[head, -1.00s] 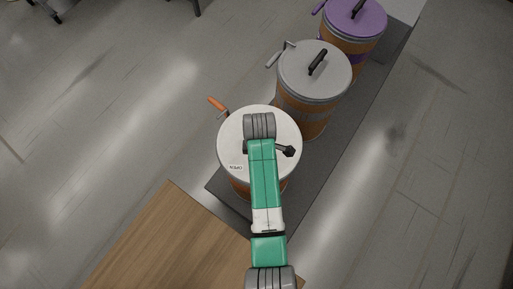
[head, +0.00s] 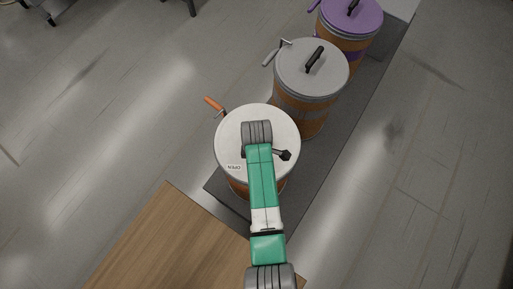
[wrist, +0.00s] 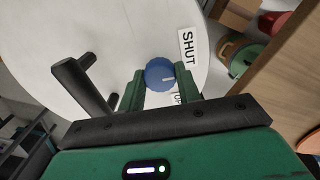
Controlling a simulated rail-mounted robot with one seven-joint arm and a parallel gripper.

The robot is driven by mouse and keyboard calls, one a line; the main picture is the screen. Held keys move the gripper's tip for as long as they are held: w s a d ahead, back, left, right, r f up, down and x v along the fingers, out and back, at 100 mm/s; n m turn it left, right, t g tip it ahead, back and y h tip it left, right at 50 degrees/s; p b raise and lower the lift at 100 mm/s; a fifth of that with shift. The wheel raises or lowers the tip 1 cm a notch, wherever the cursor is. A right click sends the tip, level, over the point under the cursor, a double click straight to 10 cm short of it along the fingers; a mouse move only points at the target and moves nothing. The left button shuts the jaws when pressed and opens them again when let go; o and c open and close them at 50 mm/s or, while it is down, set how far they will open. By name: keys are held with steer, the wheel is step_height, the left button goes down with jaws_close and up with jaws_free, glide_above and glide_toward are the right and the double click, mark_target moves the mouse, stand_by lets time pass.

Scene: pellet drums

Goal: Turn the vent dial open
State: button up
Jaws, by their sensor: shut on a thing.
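The blue vent dial (wrist: 160,73) sits on the white lid (wrist: 120,35) of the nearest drum. My gripper (wrist: 160,84) is shut on the dial, with one green finger on each side. The dial's white mark points right, between the SHUT label (wrist: 189,48) and a lower label (wrist: 181,99) partly hidden by the right finger. In the head view my arm covers the dial and my fingers over the white lid (head: 228,138); a small label (head: 234,167) shows at the lid's lower left.
A black lid handle (wrist: 85,85) stands left of my gripper. The drum has an orange-gripped lever (head: 213,103). A grey-lidded drum (head: 295,72) and a purple-lidded drum (head: 342,18) stand behind it on a dark platform (head: 345,115). A wooden surface (head: 160,240) lies front left.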

steer(key=shift+m, duration=0.3)
steer(key=m+p, duration=0.2)
steer(key=m, duration=0.1)
steer(key=shift+r, duration=0.15)
steer(key=m+p, duration=0.2)
steer(key=m, duration=0.3)
steer(key=m+p, duration=0.1)
steer(key=m, duration=0.3)
steer(key=shift+m, duration=0.4)
steer(key=m, duration=0.4)
steer(key=shift+p, duration=0.35)
steer(key=shift+m, duration=0.3)
